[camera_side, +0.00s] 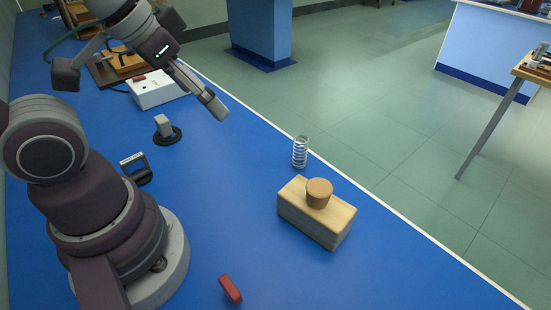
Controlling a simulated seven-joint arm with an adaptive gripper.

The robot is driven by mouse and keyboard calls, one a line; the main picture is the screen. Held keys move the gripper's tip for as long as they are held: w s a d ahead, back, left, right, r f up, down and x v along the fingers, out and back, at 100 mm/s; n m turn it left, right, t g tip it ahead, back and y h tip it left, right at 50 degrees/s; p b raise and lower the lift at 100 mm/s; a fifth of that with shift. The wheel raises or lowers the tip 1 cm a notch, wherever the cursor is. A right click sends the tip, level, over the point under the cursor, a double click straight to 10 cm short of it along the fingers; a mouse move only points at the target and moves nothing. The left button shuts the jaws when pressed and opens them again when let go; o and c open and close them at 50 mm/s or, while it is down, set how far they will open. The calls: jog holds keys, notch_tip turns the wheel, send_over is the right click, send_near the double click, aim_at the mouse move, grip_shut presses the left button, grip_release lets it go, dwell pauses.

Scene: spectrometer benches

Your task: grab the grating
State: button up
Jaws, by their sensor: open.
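My gripper (139,92) is at the upper left, above the blue bench, with its two fingers spread wide and nothing between them. A small dark framed piece with a pale strip along its top (135,168) stands on the bench below the gripper, close to my arm's base. It may be the grating, but I cannot tell for sure. A grey block on a round black base (166,128) stands just behind it, also below the gripper and apart from it.
A white box (158,90) lies behind the gripper, near wooden apparatus (122,62). A metal spring (300,152) stands by the bench's right edge. A wooden block (300,218) carries a cork-like cylinder (319,193). A red piece (230,289) lies in front. The bench middle is clear.

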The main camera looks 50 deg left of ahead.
jog(key=n+g, duration=0.5)
jog(key=n, duration=1.3)
send_over(131, 158)
jog(key=f, duration=0.9)
jog(key=shift+w+d+f, duration=0.15)
jog(key=shift+w+f, duration=0.05)
jog(key=shift+w, duration=0.15)
jog(key=shift+s+a+f+n+g, duration=0.2)
jog(key=shift+s+f+n+g, duration=0.1)
jog(key=shift+s+f+n, duration=0.2)
jog(key=f, duration=0.9)
jog(key=shift+w+d+f, duration=0.1)
jog(key=shift+w+f, duration=0.1)
jog(key=shift+f, duration=0.2)
jog(key=shift+c, duration=0.2)
jog(key=c, duration=1.2)
